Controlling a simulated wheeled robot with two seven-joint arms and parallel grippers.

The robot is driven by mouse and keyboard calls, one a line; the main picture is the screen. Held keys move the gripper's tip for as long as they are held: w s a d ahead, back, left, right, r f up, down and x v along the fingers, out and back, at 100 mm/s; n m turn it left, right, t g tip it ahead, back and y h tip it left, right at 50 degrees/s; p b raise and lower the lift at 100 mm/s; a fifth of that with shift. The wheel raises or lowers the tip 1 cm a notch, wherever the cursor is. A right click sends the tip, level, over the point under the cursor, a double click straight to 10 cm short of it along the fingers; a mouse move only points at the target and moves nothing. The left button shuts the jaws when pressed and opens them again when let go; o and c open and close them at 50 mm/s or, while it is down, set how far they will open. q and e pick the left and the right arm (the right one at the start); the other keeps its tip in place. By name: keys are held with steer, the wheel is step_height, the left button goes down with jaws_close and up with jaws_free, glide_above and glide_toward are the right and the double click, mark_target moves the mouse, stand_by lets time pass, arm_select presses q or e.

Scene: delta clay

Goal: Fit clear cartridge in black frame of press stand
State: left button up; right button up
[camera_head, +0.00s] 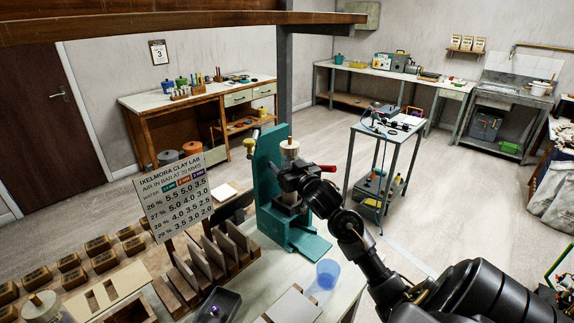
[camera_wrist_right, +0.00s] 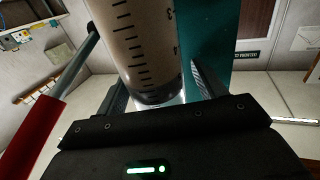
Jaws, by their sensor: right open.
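In the right wrist view the cartridge (camera_wrist_right: 145,45) shows beige filling and black graduations. The teal column (camera_wrist_right: 206,50) is just behind it. My right gripper (camera_head: 289,180) is around the cartridge's height at the stand, its jaws open with the cartridge between its fingers (camera_wrist_right: 160,95). The black frame is hidden behind my gripper, so I cannot tell how the cartridge sits in it. My left gripper is out of view.
A chart sign (camera_head: 175,195) and upright grey slabs in a wooden rack (camera_head: 215,250) stand left of the press. A blue cup (camera_head: 328,272) stands close to the stand's base, right of it. Another white-topped container (camera_head: 42,306) is at lower left.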

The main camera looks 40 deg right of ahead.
steer(key=shift+f, duration=0.1)
steer(key=shift+s, duration=0.2)
steer(key=b+v, duration=0.2)
steer(key=v, duration=0.8)
steer(key=shift+s, duration=0.2)
